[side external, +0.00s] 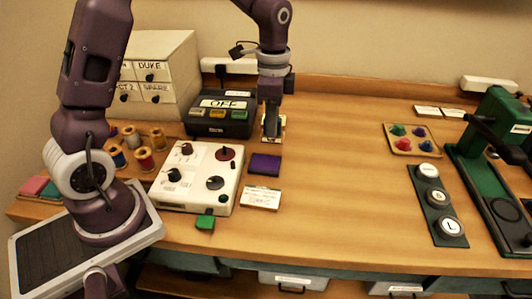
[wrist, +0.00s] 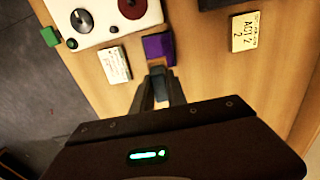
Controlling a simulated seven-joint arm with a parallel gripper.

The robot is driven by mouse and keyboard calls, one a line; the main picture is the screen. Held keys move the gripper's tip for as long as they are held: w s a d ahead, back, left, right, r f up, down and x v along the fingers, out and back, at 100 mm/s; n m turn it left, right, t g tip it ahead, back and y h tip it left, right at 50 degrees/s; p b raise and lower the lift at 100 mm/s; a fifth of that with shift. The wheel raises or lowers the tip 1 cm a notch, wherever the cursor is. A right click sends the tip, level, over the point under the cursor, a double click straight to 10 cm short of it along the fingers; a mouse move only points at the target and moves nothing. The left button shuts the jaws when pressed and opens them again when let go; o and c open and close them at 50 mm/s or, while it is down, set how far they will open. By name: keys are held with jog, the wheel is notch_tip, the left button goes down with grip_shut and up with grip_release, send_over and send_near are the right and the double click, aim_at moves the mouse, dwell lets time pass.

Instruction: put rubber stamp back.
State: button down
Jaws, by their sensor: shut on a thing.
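My gripper (side external: 271,130) is shut on a small dark thing, seemingly the rubber stamp (wrist: 160,88), which is mostly hidden between the fingers. In the wrist view, the fingertips (wrist: 158,74) show just below a purple pad (wrist: 158,48). The same purple pad (side external: 265,164) lies flat on the table in the side view, in front of my gripper. A yellow card marked ACT 2 (wrist: 245,32) lies to the right of the pad in the wrist view. The side view does not show clearly whether the held thing touches the table.
A white panel with knobs (side external: 198,170) and a black box marked OFF (side external: 220,116) stand to the left. A white label card (side external: 261,197) lies in front of the pad. A button strip (side external: 436,205), gem tray (side external: 411,147) and green press (side external: 480,165) are at right. The middle is clear.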

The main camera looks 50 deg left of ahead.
jog(key=w+a, duration=0.5)
jog(key=a, duration=0.3)
notch_tip(320, 180, down, 10)
jog(key=shift+s+r, duration=0.15)
jog(key=shift+r, duration=0.1)
jog(key=c, duration=1.3)
grip_release()
jog(key=shift+f, duration=0.1)
